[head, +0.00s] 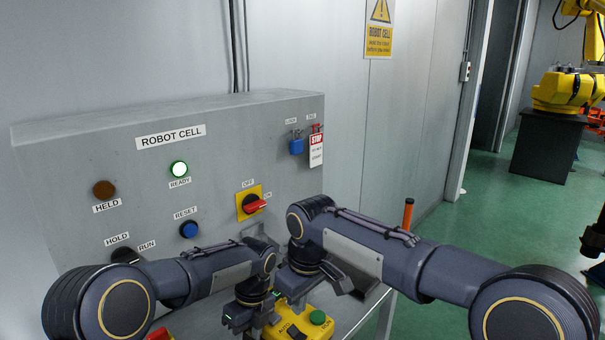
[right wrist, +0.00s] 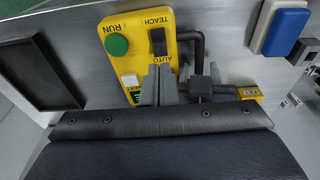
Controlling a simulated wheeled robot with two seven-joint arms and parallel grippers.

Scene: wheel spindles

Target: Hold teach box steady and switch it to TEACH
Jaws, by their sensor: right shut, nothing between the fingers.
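The yellow teach box (head: 313,316) sits low in the head view, partly behind my arms. The right wrist view shows its face (right wrist: 127,70), with a green RUN button (right wrist: 117,44) and a black switch (right wrist: 158,41) between the TEACH and AUTO labels. I cannot tell which label the switch points to. My right gripper (right wrist: 163,82) is shut and empty, its fingertips over the box face near the AUTO label and white button. In the head view my right gripper (head: 289,291) is partly hidden at the box. My left gripper (head: 250,312) is beside the box, its fingers hidden.
The grey ROBOT CELL panel (head: 95,180) stands behind, with a red-and-yellow switch (head: 252,204), a blue padlock (head: 296,147) and a STOP tag (head: 316,150). A black tray (right wrist: 42,72) lies beside the box.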

